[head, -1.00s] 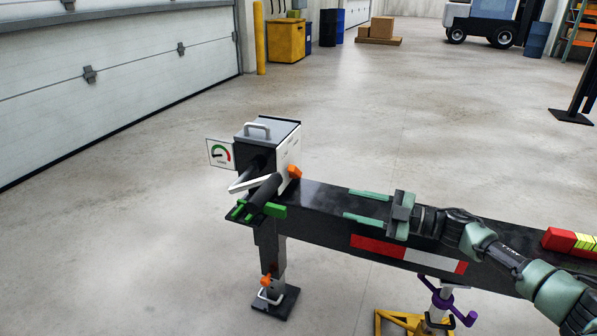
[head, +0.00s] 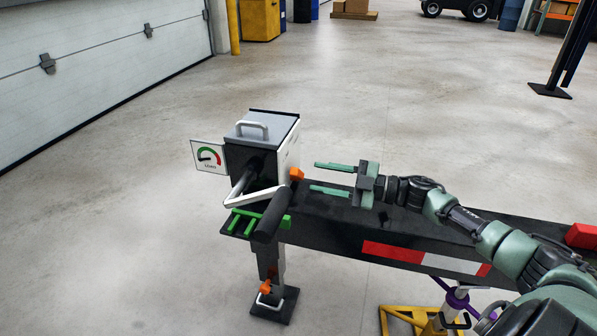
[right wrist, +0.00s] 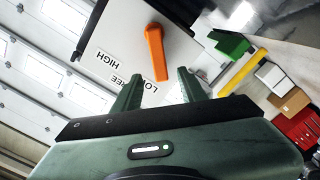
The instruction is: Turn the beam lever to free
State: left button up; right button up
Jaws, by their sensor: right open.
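The grey and white box (head: 262,155) stands on the far left end of the dark beam (head: 335,215). The orange lever (head: 297,174) sticks out from the box's right side. In the right wrist view the lever (right wrist: 155,52) runs downward across a white plate, its lower end near a label beginning "LO". Labels "HIGH" and one ending in "EE", partly hidden by a finger, lie to its left. My right gripper (head: 316,176) is open and empty, its fingers pointing at the lever, just short of it. In the wrist view the lever's end lies between the fingertips (right wrist: 158,76).
A crank with a black handle (head: 271,216) and green brackets (head: 245,224) sit at the box's front. A gauge sign (head: 208,156) stands left of the box. Purple and yellow stand parts (head: 410,318) are below the beam.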

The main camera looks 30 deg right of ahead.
aim_at(300, 174)
jog(key=shift+x, duration=2.8)
grip_shut()
jog(key=shift+a, duration=0.1)
